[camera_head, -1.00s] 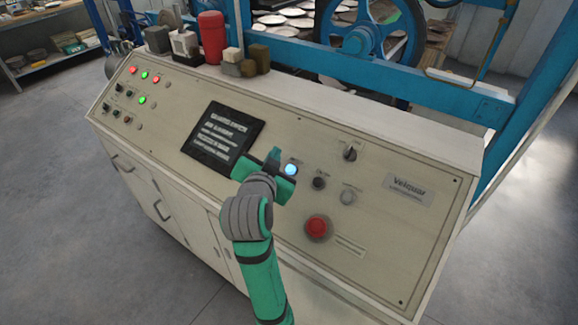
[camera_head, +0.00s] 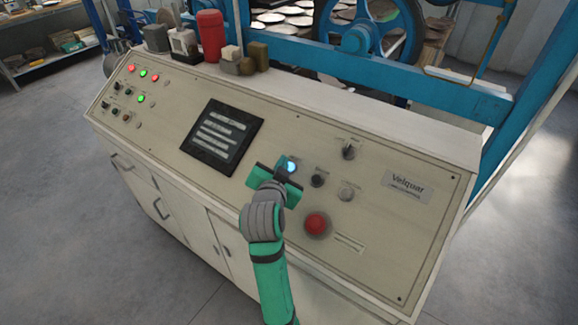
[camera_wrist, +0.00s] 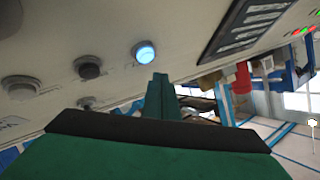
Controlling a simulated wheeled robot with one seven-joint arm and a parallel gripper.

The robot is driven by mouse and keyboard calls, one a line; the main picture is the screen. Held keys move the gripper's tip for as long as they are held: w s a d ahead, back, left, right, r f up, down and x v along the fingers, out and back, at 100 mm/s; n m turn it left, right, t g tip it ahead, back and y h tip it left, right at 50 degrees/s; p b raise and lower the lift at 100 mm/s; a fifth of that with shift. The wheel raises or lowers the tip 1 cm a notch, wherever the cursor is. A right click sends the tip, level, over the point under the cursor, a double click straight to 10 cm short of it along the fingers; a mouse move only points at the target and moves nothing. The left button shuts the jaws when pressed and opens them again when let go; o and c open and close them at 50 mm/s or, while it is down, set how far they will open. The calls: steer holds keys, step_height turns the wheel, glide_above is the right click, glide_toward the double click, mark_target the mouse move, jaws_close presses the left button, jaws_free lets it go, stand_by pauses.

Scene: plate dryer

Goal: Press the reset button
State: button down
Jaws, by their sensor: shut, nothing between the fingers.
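A blue lit button (camera_head: 291,166) sits on the sloped cream control panel (camera_head: 350,270), right of the dark screen. It glows in the wrist view too (camera_wrist: 145,52). The labels are too small to read, so I cannot tell from print which button is reset. My green and grey gripper (camera_head: 284,174) is shut and empty, close to the blue button and partly over its lower left side. In the wrist view the closed fingertips (camera_wrist: 160,78) point at the panel just below the blue button; I cannot tell whether they touch it.
A black button (camera_head: 318,180), a pale button (camera_head: 346,194) and a red mushroom button (camera_head: 317,224) lie nearby to the right. A rotary knob (camera_head: 350,151) is above them. The screen (camera_head: 222,137) is to the left. Small objects and a red cylinder (camera_head: 211,36) stand on the back ledge.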

steer(key=shift+w+d+f, duration=0.25)
steer(key=shift+w+f, duration=0.1)
steer(key=shift+f, duration=0.35)
steer(key=shift+f, duration=0.2)
stand_by(1.5)
steer(key=shift+w+d+f, duration=0.15)
steer(key=shift+w+d+f, duration=0.1)
steer(key=shift+w+f, duration=0.1)
steer(key=shift+f, duration=0.2)
stand_by(1.1)
steer(key=shift+s+a+r, duration=0.25)
steer(key=shift+s+r, duration=0.1)
steer(key=shift+r, duration=0.4)
steer(key=shift+s+a+r, duration=0.25)
steer(key=shift+s+r, duration=0.1)
steer(key=shift+r, duration=0.35)
steer(key=shift+s+a+r, duration=0.25)
steer(key=shift+s+r, duration=0.1)
steer(key=shift+r, duration=0.4)
steer(key=shift+s+a+r, duration=0.25)
steer(key=shift+s+r, duration=0.1)
steer(key=shift+r, duration=0.35)
